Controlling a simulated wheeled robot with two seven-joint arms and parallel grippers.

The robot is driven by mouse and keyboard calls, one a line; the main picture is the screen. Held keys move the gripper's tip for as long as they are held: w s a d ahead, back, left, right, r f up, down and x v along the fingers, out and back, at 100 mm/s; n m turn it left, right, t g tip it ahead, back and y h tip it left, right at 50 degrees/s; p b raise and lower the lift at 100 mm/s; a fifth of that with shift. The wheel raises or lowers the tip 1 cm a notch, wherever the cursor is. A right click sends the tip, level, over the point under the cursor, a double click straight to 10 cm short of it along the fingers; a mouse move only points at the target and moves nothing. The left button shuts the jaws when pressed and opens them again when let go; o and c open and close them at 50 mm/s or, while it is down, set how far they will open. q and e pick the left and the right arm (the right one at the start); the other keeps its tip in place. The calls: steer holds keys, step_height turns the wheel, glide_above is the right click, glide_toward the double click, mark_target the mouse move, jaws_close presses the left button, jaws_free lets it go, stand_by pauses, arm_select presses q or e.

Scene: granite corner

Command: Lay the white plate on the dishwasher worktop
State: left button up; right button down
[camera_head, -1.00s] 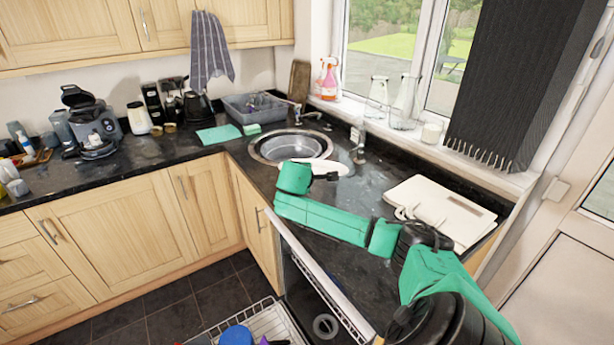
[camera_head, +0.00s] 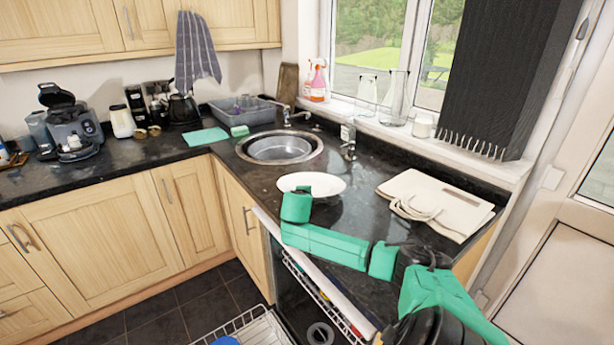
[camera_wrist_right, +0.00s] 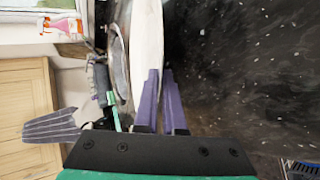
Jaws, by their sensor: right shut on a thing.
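The white plate (camera_head: 318,184) shows in the head view, roughly level, in front of the sink and over the dark dishwasher worktop (camera_head: 357,207). I cannot tell whether it touches the surface. My right arm reaches in from the lower right, and its wrist hides the plate's near edge. In the right wrist view my right gripper (camera_wrist_right: 161,74) has its purple fingers shut on the rim of the plate (camera_wrist_right: 147,40), which is seen edge-on. The right fingers are hidden in the head view. My left gripper is in neither view.
Bare worktop lies between plate and bag.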

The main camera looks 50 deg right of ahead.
steer(key=shift+f, duration=0.3)
steer(key=c, duration=0.6)
jaws_free()
